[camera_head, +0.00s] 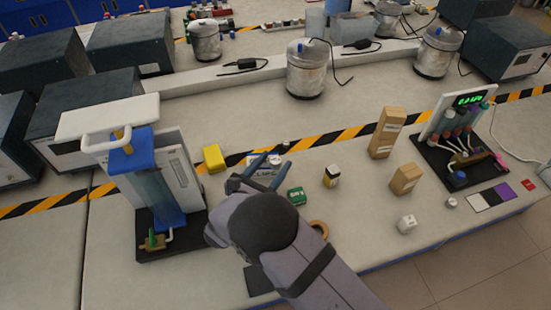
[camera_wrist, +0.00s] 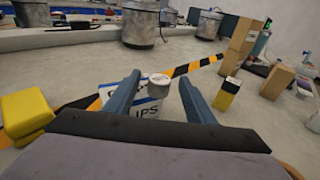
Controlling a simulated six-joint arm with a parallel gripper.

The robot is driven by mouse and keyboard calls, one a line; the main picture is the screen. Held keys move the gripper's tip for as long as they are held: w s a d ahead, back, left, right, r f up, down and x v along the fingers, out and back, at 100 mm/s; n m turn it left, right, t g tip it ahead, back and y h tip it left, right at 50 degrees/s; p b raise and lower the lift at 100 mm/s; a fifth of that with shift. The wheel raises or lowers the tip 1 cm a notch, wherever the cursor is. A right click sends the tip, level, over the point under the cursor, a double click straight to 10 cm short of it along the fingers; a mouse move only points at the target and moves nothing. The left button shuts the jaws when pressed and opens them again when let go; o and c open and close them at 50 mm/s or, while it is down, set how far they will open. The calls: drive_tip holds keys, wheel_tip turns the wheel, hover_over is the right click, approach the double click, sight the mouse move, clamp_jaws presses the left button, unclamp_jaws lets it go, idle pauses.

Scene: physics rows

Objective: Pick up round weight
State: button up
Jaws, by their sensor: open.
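My gripper (camera_head: 276,160) is open, its two blue fingers reaching away from the camera over the bench; it also shows in the wrist view (camera_wrist: 160,80). A small grey-white round piece (camera_wrist: 159,79), which looks like the round weight, stands upright between the fingertips with a gap on each side. It is at or on a white box with blue "CLIPS" lettering (camera_wrist: 150,107); I cannot tell whether it rests on the box. In the head view the box (camera_head: 263,170) is partly hidden by my gripper. Another small silver round piece (camera_head: 451,203) lies at the right.
A yellow block (camera_head: 214,158) is left of my gripper. A blue press-like device (camera_head: 155,195) stands at the left. Bare bench lies around them.

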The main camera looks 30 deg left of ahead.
sight(275, 159)
drive_tip(key=shift+w+f, duration=0.2)
drive_tip(key=shift+w, duration=0.65)
clamp_jaws()
drive_tip(key=shift+a+r, duration=0.1)
drive_tip(key=shift+r, duration=0.05)
wheel_tip(275, 159, up, 10)
drive_tip(key=shift+f+b, duration=0.15)
drive_tip(key=shift+b, duration=0.65)
